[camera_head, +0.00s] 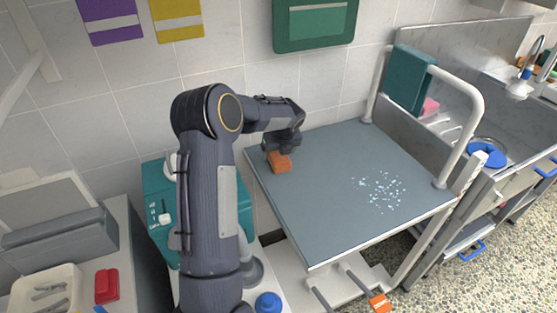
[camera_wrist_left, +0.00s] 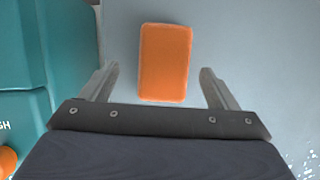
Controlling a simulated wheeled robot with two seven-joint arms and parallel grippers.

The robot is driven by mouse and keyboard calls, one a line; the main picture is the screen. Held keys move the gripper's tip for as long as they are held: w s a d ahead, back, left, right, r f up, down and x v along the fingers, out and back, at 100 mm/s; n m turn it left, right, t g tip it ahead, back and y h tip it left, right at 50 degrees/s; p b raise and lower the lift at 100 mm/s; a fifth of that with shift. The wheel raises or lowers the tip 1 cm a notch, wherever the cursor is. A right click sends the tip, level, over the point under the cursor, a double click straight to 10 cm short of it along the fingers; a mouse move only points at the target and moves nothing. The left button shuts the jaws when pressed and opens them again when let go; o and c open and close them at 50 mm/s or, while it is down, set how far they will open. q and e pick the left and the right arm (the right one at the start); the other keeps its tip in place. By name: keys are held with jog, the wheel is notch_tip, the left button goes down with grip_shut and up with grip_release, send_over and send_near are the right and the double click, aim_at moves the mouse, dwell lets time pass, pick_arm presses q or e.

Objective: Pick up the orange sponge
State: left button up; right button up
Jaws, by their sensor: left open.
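The orange sponge (camera_head: 279,163) lies on the blue-grey table top (camera_head: 330,190), near its far left corner. In the left wrist view the orange sponge (camera_wrist_left: 165,62) lies just beyond and between the two fingers, with clear space on each side. My left gripper (camera_head: 275,148) is over the sponge; in the left wrist view my left gripper (camera_wrist_left: 158,80) is open, with nothing between its fingers. Its hand hides part of the sponge's far side in the head view. My right gripper is not in view.
A teal box (camera_head: 160,205) stands left of the table, close to the sponge. Pale blue specks (camera_head: 380,191) are scattered on the table's right part. The table's middle is clear.

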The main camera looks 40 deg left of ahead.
aim_at(279, 156)
pick_arm(q)
jog(key=x, duration=0.4)
jog(key=shift+w+r, duration=0.1)
jog(key=shift+w, duration=0.15)
jog(key=shift+d, duration=0.1)
jog(key=shift+f, duration=0.25)
jog(key=shift+c, duration=0.3)
jog(key=c, duration=1)
